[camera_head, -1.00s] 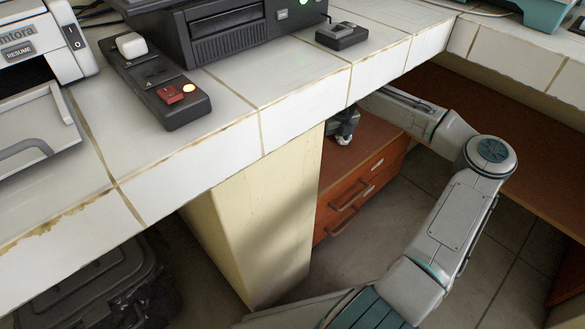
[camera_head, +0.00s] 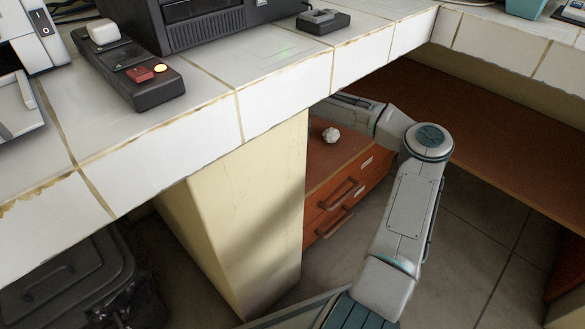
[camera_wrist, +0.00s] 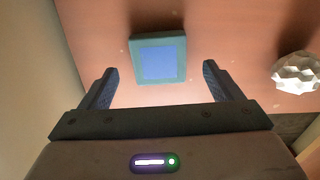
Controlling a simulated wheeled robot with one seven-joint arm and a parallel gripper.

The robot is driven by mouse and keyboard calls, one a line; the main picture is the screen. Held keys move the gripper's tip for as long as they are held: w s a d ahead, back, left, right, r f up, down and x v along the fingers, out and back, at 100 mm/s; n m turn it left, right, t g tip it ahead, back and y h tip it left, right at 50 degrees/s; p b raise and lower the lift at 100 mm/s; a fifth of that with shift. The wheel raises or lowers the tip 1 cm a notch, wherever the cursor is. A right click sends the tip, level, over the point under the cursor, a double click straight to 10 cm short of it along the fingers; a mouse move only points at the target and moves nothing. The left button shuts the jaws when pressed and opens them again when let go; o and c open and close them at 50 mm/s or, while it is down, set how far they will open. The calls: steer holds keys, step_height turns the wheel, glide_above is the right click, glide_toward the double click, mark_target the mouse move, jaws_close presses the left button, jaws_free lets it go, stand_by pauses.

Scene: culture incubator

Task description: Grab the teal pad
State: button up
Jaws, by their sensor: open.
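The teal pad (camera_wrist: 159,60) is a square with a teal rim and a blue middle. In the wrist view it lies flat on the reddish-brown cabinet surface, beyond my fingertips and roughly centred between them. My gripper (camera_wrist: 160,80) is open with nothing between its fingers, and it is apart from the pad.
A white faceted object (camera_wrist: 297,73) sits right of the pad; it also shows on the drawer cabinet (camera_head: 340,165) in the head view. A cream pillar (camera_head: 240,210) stands left of the cabinet. The tiled counter (camera_head: 290,60) overhangs my arm.

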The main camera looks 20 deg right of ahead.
step_height(320, 180, down, 3)
steer(key=shift+a+r+b, duration=0.1)
steer(key=shift+b, duration=0.75)
steer(key=shift+c, duration=0.3)
steer(key=c, duration=1)
steer(key=shift+r, duration=0.15)
step_height(320, 180, up, 4)
steer(key=p, duration=0.7)
steer(key=s+d+p, duration=0.1)
steer(key=s+p, duration=0.1)
steer(key=s+d+p, duration=0.2)
steer(key=s+p, duration=0.1)
steer(key=s+d+p, duration=0.2)
steer(key=shift+s+d+r+p, duration=0.1)
steer(key=shift+s+d+p, duration=0.15)
steer(key=shift+p, duration=0.1)
steer(key=shift+s+d+f+p, duration=0.15)
steer(key=shift+s+d+p, duration=0.85)
steer(key=shift+p, duration=1.85)
steer(key=shift+s+d+f+p, duration=0.15)
steer(key=shift+s+d+p, duration=0.9)
steer(key=shift+p, duration=1.85)
steer(key=shift+s+d+f+p, duration=0.15)
steer(key=shift+s+d+p, duration=0.35)
steer(key=shift+s+p, duration=1.65)
